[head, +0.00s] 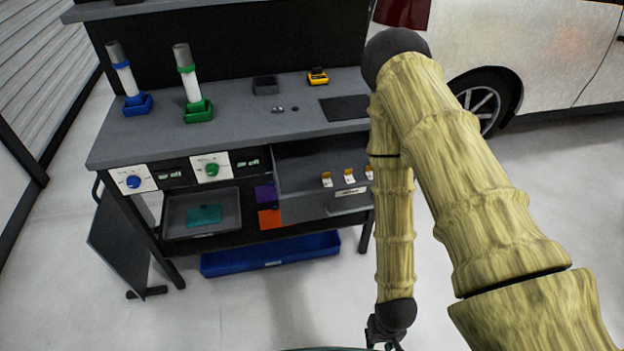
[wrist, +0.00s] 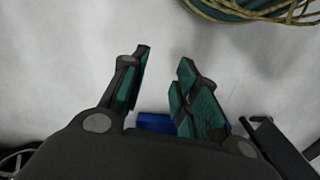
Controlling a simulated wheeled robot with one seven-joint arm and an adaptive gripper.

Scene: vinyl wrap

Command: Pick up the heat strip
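No object can be identified for certain as the heat strip. Three small white-and-orange pieces, one of them here (head: 349,176), stand in a row in the open grey drawer (head: 300,200) of the workbench in the head view; they are too small to read. My gripper (wrist: 165,55) is open and empty in the wrist view, with bare floor beyond its teal-padded fingers. In the head view my gripper (head: 385,338) hangs low at the bottom edge, partly cut off, in front of the bench and apart from it. My arm hides the drawer's right end.
The grey workbench (head: 235,120) holds a blue-based tube (head: 123,72), a green-based tube (head: 189,85), a dark box (head: 265,85), a yellow item (head: 318,77) and a black mat (head: 345,108). Below are a grey tray (head: 175,232) and a blue tray (head: 270,257). A car (head: 540,60) stands right.

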